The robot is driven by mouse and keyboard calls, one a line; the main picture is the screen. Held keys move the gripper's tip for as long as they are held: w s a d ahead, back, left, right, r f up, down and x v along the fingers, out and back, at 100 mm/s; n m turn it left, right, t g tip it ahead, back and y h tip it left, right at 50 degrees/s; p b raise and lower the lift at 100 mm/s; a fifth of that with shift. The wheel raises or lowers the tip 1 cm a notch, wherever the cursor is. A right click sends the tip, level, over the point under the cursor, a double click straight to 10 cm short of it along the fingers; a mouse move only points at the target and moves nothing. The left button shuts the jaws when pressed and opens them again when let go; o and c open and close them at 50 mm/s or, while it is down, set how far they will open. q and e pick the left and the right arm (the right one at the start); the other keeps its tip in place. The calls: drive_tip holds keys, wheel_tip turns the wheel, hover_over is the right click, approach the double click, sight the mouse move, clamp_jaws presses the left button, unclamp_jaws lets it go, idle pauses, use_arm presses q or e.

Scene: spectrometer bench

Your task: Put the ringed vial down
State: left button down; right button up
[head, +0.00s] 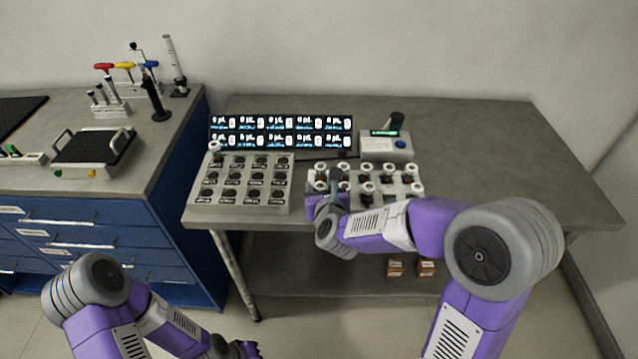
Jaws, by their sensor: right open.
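Several white-capped vials stand in a pale rack (407,190) at the middle front of the bench. My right gripper (334,181) is open at the left part of this rack, among the vials, and its own wrist hides some of that part. I cannot tell which vial carries a ring, or whether one stands between the fingers. One white-capped vial (214,147) stands at the back left corner of a light grid tray (240,205) with dark round wells. My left gripper (243,349) is low at the bottom edge, away from the bench, and its fingers are unclear.
A lit display panel (281,131) stands behind the grid tray. A small instrument (386,146) with a blue button stands behind the rack. The bench (500,150) is clear to the right. A blue drawer cabinet (100,230) with tools on top adjoins at the left.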

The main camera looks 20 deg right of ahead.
drive_tip(key=v, duration=0.9)
drive_tip(key=shift+s+p, duration=0.2)
drive_tip(key=shift+p, duration=0.15)
